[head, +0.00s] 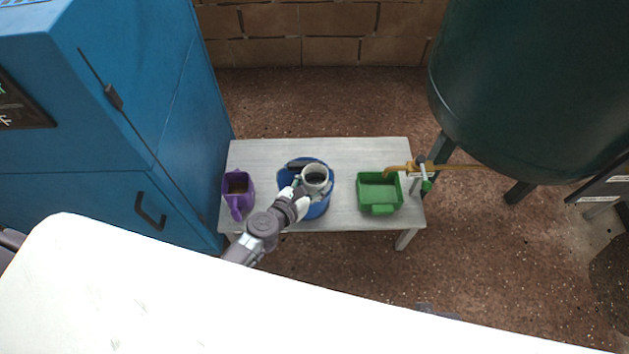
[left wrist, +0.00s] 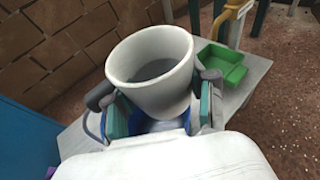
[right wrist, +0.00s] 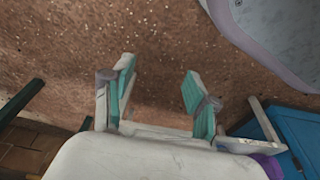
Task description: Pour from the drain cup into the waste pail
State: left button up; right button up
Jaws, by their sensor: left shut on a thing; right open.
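The drain cup (head: 315,172) is white and round, with a dark grey inside, and is held over the blue waste pail (head: 321,210). My left gripper (head: 306,187) is shut on the cup, with a finger on either side of it in the left wrist view (left wrist: 155,98). The cup (left wrist: 150,85) looks about upright there, with a grey surface inside. The cup and gripper hide much of the pail, whose blue also shows below the cup in that view. My right gripper (right wrist: 158,80) is open and empty in the right wrist view, above brown floor.
A purple jug (head: 238,184) stands at the left of the pale table (head: 343,155). A green tray (head: 380,191) sits at the right under a brass tap (head: 405,168). A large dark green tank (head: 530,80) and a blue cabinet (head: 110,130) flank the table.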

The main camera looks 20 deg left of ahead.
pick_arm(q)
jog(key=shift+f+b, duration=0.65)
jog(key=shift+f, duration=0.1)
jog(key=shift+r, duration=0.1)
jog(key=shift+d+r+n+h+p, duration=0.25)
jog(key=shift+n+h+p, duration=0.15)
jog(key=shift+n, duration=0.3)
pick_arm(e)
jog(key=r, duration=0.1)
jog(key=w+r, duration=0.1)
jog(key=r, duration=0.1)
jog(key=shift+w+a, duration=0.1)
pick_arm(q)
jog(key=shift+s+d+r+n+g, duration=0.15)
jog(key=shift+s+n+g, duration=0.15)
jog(key=shift+n, duration=0.2)
jog(key=shift+r+n+h, duration=0.2)
jog(key=shift+n+h, duration=0.2)
jog(key=shift+h, duration=0.1)
